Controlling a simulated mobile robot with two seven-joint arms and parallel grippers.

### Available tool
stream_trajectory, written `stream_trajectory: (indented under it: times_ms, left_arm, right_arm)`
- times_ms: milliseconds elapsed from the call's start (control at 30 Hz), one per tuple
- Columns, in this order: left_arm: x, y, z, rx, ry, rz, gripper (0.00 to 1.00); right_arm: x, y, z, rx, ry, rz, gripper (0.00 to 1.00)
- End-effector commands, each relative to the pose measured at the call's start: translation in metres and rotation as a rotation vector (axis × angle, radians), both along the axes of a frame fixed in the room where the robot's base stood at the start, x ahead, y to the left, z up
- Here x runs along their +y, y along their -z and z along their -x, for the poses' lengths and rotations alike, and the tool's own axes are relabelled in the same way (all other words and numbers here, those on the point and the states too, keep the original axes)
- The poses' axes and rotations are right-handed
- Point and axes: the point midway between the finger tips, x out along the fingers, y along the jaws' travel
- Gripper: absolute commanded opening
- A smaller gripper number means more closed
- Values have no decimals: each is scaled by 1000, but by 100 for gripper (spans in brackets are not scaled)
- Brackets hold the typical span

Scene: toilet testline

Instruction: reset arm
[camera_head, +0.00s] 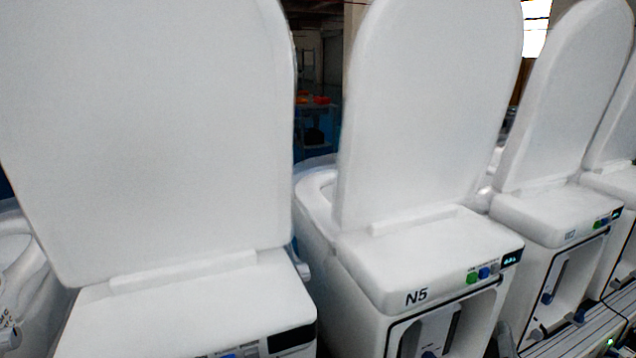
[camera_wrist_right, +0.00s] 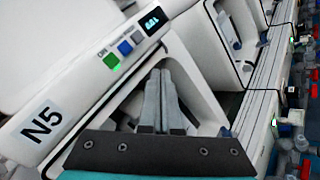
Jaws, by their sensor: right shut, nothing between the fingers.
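My right gripper (camera_wrist_right: 160,76) shows in the right wrist view as two grey fingers pressed together with nothing between them. It points toward the open recess in the back of the white toilet marked N5 (camera_head: 405,255). I cannot tell whether it touches anything there. The N5 label (camera_wrist_right: 41,125) and the green, blue and grey buttons beside a small lit display (camera_wrist_right: 151,21) lie to the left of and above the fingers. I cannot make out either gripper clearly in the head view. My left gripper is not in view.
White toilets stand in a row with lids raised: one at the left (camera_head: 150,130), N5 in the middle, and others at the right (camera_head: 560,215). Grey rails (camera_head: 575,335) run at the lower right. In the wrist view, a floor strip with small devices lies at the right.

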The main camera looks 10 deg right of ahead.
Motion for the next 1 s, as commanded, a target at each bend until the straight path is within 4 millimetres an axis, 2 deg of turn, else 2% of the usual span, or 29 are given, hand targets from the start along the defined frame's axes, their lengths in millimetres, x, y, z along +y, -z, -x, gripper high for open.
stream_trajectory:
  times_ms: [33, 100, 267, 400, 500, 667, 800, 900, 1000]
  left_arm:
    - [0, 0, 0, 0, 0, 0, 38]
    - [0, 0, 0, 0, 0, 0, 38]
    - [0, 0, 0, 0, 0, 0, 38]
    - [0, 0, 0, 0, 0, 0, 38]
    - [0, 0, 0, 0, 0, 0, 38]
    - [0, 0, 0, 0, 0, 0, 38]
    - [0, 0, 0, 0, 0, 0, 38]
    - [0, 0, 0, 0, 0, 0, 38]
    - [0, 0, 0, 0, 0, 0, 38]
  right_arm:
    - [2, 29, 4, 39, 3, -77, 0]
    - [6, 73, 12, 91, 9, -210, 0]
    - [24, 173, 45, 205, 67, -533, 0]
    - [49, 251, 88, 290, 163, -808, 0]
    - [70, 301, 126, 339, 258, -999, 0]
    - [109, 368, 198, 395, 463, -1286, 0]
    - [145, 411, 270, 413, 699, -1506, 0]
    - [168, 432, 319, 402, 875, -1625, 0]
    - [186, 443, 358, 378, 1027, -1704, 0]
